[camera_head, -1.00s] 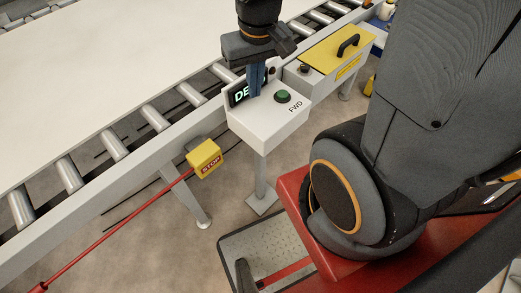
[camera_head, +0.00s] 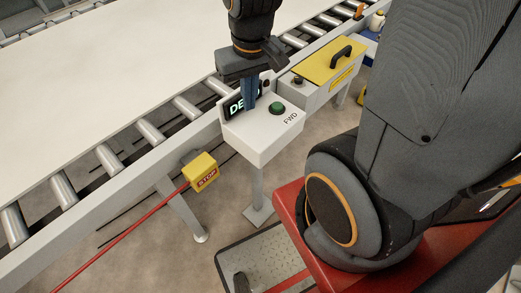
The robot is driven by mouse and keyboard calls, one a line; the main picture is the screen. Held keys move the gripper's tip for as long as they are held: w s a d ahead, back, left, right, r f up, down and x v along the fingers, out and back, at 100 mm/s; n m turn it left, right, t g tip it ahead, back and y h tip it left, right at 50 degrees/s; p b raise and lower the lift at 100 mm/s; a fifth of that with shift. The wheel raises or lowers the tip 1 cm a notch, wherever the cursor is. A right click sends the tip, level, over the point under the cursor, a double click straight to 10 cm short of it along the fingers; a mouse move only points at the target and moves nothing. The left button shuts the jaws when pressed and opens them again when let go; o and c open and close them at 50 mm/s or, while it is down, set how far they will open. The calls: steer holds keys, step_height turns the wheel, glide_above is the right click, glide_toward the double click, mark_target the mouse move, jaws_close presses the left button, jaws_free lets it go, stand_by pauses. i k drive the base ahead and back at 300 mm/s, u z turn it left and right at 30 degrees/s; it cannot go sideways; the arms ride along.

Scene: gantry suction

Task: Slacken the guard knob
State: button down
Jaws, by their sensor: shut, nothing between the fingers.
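A small black knob (camera_head: 298,80), which looks like the guard knob, stands on the grey housing at the near left end of the yellow guard cover (camera_head: 325,63). The cover lies flat and has a black handle (camera_head: 341,55). My gripper (camera_head: 250,104) points down over the white control box (camera_head: 262,136), left of the knob and apart from it. Its blue-grey fingers are together with nothing visible between them. They hide part of the lit display (camera_head: 236,106). I cannot tell whether the fingertips touch the box.
A green button (camera_head: 277,109) marked FWD is right of my fingers. A yellow STOP box (camera_head: 201,173) with a red cord (camera_head: 120,243) hangs on the conveyor's side.

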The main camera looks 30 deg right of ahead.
mark_target(298, 79)
steer(key=z, duration=0.25)
steer(key=k, duration=1)
steer(key=z, duration=1.7)
steer(key=i, duration=1.35)
steer(key=u, duration=1.1)
steer(key=i, duration=0.45)
steer(key=u, duration=0.5)
